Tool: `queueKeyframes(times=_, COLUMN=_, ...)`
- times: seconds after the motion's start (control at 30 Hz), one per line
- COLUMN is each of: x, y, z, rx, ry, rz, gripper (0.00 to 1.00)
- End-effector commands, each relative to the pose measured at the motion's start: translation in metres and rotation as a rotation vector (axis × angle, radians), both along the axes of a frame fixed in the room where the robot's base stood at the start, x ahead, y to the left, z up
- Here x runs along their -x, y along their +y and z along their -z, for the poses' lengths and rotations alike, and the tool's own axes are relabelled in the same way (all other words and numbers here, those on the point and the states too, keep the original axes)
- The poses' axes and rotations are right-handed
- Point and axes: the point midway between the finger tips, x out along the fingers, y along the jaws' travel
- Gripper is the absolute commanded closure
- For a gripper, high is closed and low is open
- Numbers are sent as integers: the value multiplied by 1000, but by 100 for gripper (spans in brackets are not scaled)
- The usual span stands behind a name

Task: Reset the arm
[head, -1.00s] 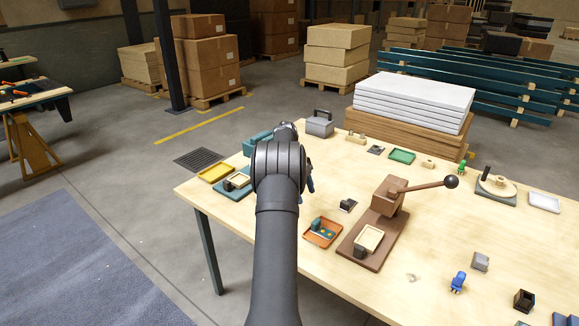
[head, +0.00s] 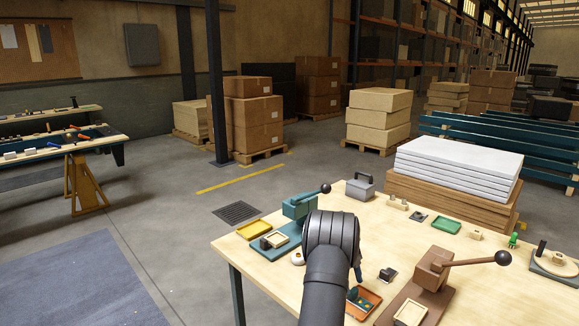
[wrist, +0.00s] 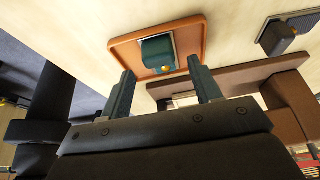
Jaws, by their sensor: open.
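My gripper (wrist: 160,66) shows in the wrist view with its two dark teal fingers spread apart and nothing held between them. Beyond the fingertips is an orange tray (wrist: 120,46) with a teal block (wrist: 157,52) in it, apart from the fingers as far as I can tell. In the head view the orange tray (head: 371,309) is just right of my arm. My arm hides most of the gripper there.
A brown lever press (head: 432,271) stands right of the tray, and a teal lever press (head: 300,206) stands behind my arm. A yellow tray (head: 254,230), a green tray (head: 446,226) and a grey box with a handle (head: 360,188) are on the wooden table (head: 480,290).

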Motion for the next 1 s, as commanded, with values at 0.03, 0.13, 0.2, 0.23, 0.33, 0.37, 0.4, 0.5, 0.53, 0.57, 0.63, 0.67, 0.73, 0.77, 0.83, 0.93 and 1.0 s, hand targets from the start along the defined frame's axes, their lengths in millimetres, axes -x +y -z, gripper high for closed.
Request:
queueKeyframes(times=0.03, x=0, y=0, z=-2, rx=0, ry=-1, rz=0, gripper=42)
queueKeyframes(times=0.13, x=0, y=0, z=-4, rx=0, ry=0, rz=0, gripper=42)
queueKeyframes(times=0.2, x=0, y=0, z=-4, rx=0, ry=0, rz=0, gripper=42)
queueKeyframes(times=0.23, x=0, y=0, z=-4, rx=0, ry=0, rz=0, gripper=42)
queueKeyframes(times=0.33, x=0, y=0, z=-4, rx=0, ry=0, rz=0, gripper=42)
queueKeyframes(times=0.37, x=0, y=0, z=-4, rx=0, ry=0, rz=0, gripper=42)
queueKeyframes(times=0.4, x=0, y=0, z=-3, rx=0, ry=0, rz=-1, gripper=42)
queueKeyframes(times=0.5, x=0, y=0, z=2, rx=0, ry=2, rz=-1, gripper=42)
queueKeyframes(times=0.53, x=0, y=0, z=4, rx=-1, ry=2, rz=0, gripper=42)
queueKeyframes(times=0.57, x=0, y=0, z=8, rx=0, ry=3, rz=-1, gripper=42)
queueKeyframes(times=0.63, x=1, y=0, z=18, rx=0, ry=3, rz=-1, gripper=42)
queueKeyframes(times=0.67, x=1, y=0, z=23, rx=0, ry=3, rz=-1, gripper=42)
queueKeyframes(times=0.73, x=1, y=0, z=36, rx=-1, ry=4, rz=-2, gripper=42)
queueKeyframes(times=0.77, x=-2, y=2, z=30, rx=0, ry=-2, rz=-2, gripper=42)
queueKeyframes(times=0.83, x=-7, y=6, z=13, rx=0, ry=-4, rz=-2, gripper=42)
queueKeyframes(times=0.93, x=-12, y=11, z=-5, rx=1, ry=-3, rz=-1, gripper=42)
queueKeyframes(times=1.0, x=-16, y=15, z=-18, rx=1, ry=-3, rz=-1, gripper=42)
